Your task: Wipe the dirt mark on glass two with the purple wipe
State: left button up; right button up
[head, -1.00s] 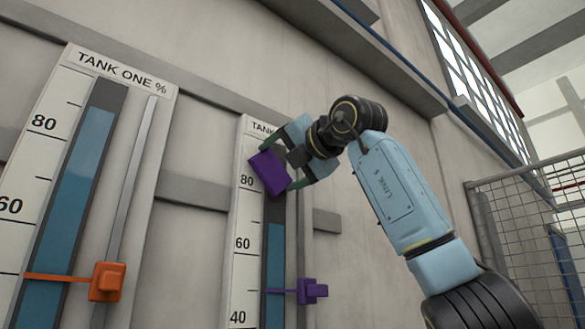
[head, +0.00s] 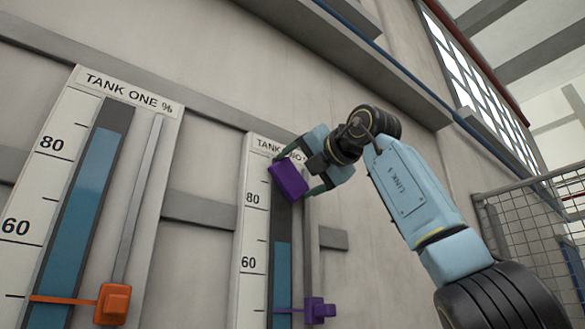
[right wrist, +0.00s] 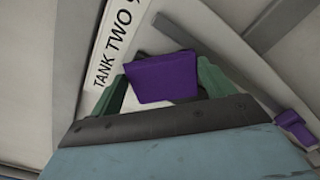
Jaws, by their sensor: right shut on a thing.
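The purple wipe (head: 289,181) is held in my right gripper (head: 303,176), which is shut on it. The wipe is in front of the upper part of the tank two gauge, just under its title, near the 80 mark. It also shows in the right wrist view (right wrist: 163,77) between the green fingers. Glass two (head: 281,265) is the dark and blue strip of that gauge; the wipe covers its upper part. I see no dirt mark on the bare part of the glass. I cannot tell whether the wipe touches the glass. My left gripper is not in view.
A purple slider (head: 319,311) sits low on the tank two rail. The tank one gauge (head: 55,200) with an orange slider (head: 112,304) is at the left. A wire mesh fence (head: 520,225) stands at the right.

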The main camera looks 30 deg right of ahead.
jog(key=shift+w+d, duration=0.1)
jog(key=shift+d, duration=0.3)
jog(key=shift+s+d+f+b, duration=0.15)
jog(key=shift+s+f+b, duration=0.05)
jog(key=shift+s+b, duration=0.4)
jog(key=s+b, duration=0.1)
jog(key=s, duration=0.3)
jog(key=shift+s+d+r, duration=0.1)
jog(key=shift+s, duration=0.2)
jog(key=s+b, duration=0.1)
jog(key=s, duration=0.2)
jog(key=shift+d, duration=0.1)
